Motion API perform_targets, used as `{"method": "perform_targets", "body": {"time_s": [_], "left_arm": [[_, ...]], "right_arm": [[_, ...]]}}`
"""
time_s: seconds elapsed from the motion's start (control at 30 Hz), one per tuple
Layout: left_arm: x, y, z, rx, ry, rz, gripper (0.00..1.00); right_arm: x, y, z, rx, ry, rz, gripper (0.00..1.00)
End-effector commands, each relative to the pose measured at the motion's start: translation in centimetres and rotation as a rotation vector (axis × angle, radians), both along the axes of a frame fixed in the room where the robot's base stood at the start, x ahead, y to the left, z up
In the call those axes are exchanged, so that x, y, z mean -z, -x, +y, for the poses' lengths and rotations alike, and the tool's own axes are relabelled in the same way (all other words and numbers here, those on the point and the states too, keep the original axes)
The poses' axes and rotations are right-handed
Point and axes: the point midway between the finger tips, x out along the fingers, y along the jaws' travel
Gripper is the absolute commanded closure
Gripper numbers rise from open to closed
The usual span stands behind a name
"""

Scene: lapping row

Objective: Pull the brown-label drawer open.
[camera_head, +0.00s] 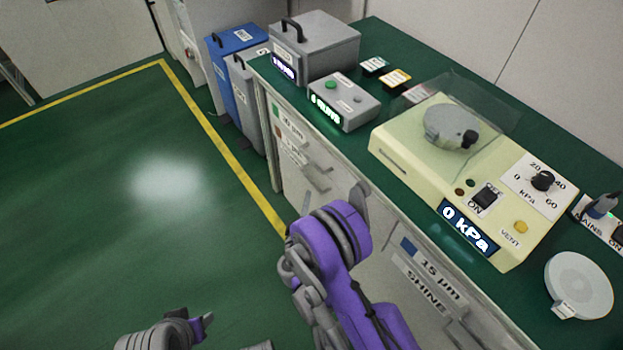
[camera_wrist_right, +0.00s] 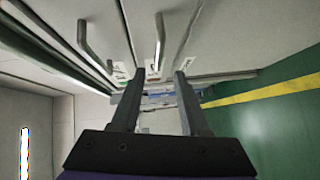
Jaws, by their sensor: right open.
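The grey drawer fronts run along the bench side in the head view. A label with a small brown patch (camera_head: 278,132) sits below the green-marked label (camera_head: 291,121); its text is partly unreadable. Bar handles (camera_head: 317,181) stick out below these labels. My right gripper (camera_wrist_right: 160,78) is open and empty in the right wrist view, its two fingers apart and pointing toward the labelled fronts. Two bar handles, a left one (camera_wrist_right: 91,45) and a middle one (camera_wrist_right: 160,42), show beyond the fingers, apart from them. My left gripper's fingers are not visible.
On the green bench top stand a cream machine (camera_head: 400,165) reading 0 kPa, a grey control box (camera_head: 345,103) and a grey case (camera_head: 325,45). A blue bin (camera_head: 232,70) stands beyond the bench. The green floor (camera_head: 90,210) left of the yellow line is clear.

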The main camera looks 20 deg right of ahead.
Motion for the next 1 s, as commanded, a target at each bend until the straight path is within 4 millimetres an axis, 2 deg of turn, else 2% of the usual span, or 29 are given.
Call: {"method": "perform_targets", "body": {"time_s": [0.03,0.1,0.23,0.3,0.53,0.93,1.0], "left_arm": [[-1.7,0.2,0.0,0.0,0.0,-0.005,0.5],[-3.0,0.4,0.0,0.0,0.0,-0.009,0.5],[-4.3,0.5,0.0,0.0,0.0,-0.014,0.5],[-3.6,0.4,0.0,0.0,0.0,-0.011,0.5],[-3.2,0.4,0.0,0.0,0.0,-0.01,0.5],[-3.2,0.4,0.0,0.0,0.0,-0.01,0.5],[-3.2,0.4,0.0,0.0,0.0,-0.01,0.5]], "right_arm": [[-0.7,-0.4,-0.3,0.003,0.001,-0.003,0.55],[-0.8,-1.0,-0.6,0.002,0.0,-0.004,0.55],[-0.1,-3.7,-2.0,0.005,0.0,-0.003,0.55],[0.5,-4.9,-2.4,0.002,0.0,-0.001,0.55],[1.0,-7.6,-3.6,0.001,0.0,-0.001,0.55],[1.1,-8.3,-3.9,0.001,0.0,-0.001,0.55],[1.1,-8.3,-3.9,0.001,0.0,-0.001,0.68]]}}
